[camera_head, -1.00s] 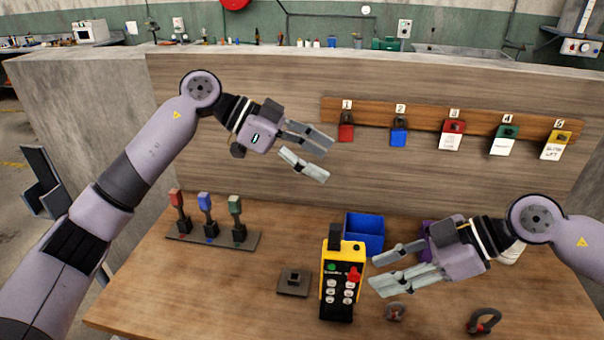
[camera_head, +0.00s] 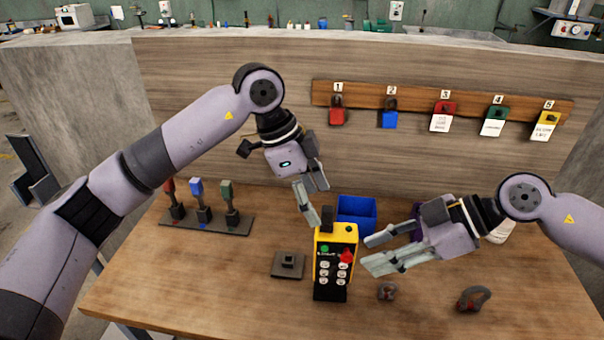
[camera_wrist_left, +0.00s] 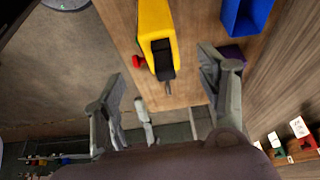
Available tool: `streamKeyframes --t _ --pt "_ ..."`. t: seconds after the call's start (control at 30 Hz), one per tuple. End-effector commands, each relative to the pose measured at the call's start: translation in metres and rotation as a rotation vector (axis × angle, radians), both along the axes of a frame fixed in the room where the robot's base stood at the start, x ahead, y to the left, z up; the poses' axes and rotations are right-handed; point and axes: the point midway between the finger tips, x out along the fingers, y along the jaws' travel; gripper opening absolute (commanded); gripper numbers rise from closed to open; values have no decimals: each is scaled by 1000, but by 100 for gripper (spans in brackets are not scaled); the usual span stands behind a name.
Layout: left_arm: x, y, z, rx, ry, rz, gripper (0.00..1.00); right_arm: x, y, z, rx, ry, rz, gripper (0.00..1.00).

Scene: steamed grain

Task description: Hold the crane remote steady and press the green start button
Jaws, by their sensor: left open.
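The crane remote (camera_head: 326,284) stands upright on the workbench, with a yellow casing and a black front; it also shows in the left wrist view (camera_wrist_left: 155,22). The green start button (camera_head: 324,249) is at its upper left, facing the head camera, beside a red knob (camera_head: 346,257). My left gripper (camera_head: 318,206) is open and empty, fingers pointing down just above and behind the remote's top. In the left wrist view the remote's top lies between and beyond the open fingers. My right gripper (camera_head: 367,252) has its fingers apart, just right of the remote; whether it touches is unclear.
A blue bin (camera_head: 357,214) stands behind the remote. A dark square base (camera_head: 288,265) lies to its left and shackles (camera_head: 474,298) to its right. A rack with three coloured handles (camera_head: 205,222) is further left. Padlocks hang on a board (camera_head: 420,98) behind.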

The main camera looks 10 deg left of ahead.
Motion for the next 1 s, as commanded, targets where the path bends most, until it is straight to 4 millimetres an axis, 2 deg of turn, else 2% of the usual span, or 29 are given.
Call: streamKeyframes --t 0.2,0.4,0.6,0.87,1.0 --pt "0 -17 -40 0 2 -2 67 0 0 0 0 0 0 33" --pt "1 -28 -65 -1 1 -2 67 0 0 0 0 0 0 33" --pt "1 -31 -75 -1 0 -1 67 0 0 0 0 0 0 33" --pt "1 -32 -75 -1 0 -1 67 0 0 0 0 0 0 33" --pt "1 -31 -75 -1 0 -1 57 0 0 0 0 0 0 33"
